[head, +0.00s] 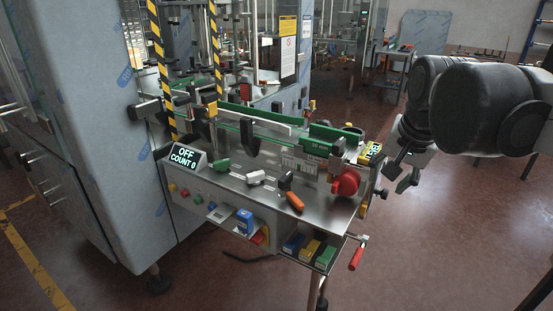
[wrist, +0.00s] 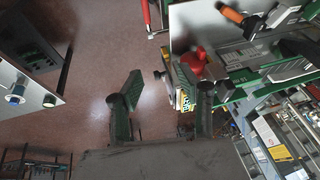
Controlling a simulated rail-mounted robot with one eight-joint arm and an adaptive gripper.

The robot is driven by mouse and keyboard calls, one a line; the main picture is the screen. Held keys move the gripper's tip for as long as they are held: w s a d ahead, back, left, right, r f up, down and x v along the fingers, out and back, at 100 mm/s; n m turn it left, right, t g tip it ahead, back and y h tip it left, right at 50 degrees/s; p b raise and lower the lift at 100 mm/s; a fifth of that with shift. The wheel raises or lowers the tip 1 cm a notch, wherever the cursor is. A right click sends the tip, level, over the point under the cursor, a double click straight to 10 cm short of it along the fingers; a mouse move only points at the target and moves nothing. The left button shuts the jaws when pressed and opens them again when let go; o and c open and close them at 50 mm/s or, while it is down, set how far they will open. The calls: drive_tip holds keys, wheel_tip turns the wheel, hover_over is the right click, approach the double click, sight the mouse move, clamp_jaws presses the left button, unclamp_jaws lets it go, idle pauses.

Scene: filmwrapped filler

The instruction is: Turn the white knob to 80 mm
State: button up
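A green plate (head: 316,146) carries small lettering ending in "mm". My gripper (head: 402,172) is open and empty, right of the table end and apart from the knob. Its spread fingers show in the wrist view (wrist: 158,88).
A green-edged guide rail (head: 262,124) runs along the table. A display (head: 185,157) reads OFF, COUNT 0. An orange-handled tool (head: 294,201) lies near the front edge, and a red-handled lever (head: 357,254) juts out below.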

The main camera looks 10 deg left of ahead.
drive_tip(key=w+a+r+m+g+p, duration=0.1)
drive_tip(key=w+a+r+m+p, duration=0.15)
drive_tip(key=w+a, duration=0.75)
drive_tip(key=m+g+p, duration=0.4)
drive_tip(key=p, duration=0.3)
hover_over(252, 174)
wheel_tip(252, 174, down, 8)
drive_tip(key=shift+h, duration=0.4)
wheel_tip(252, 174, down, 14)
drive_tip(key=shift+r+p, duration=0.2)
drive_tip(key=shift+p, duration=0.4)
drive_tip(key=shift+w, duration=0.1)
drive_tip(key=shift+c, duration=0.4)
clamp_jaws()
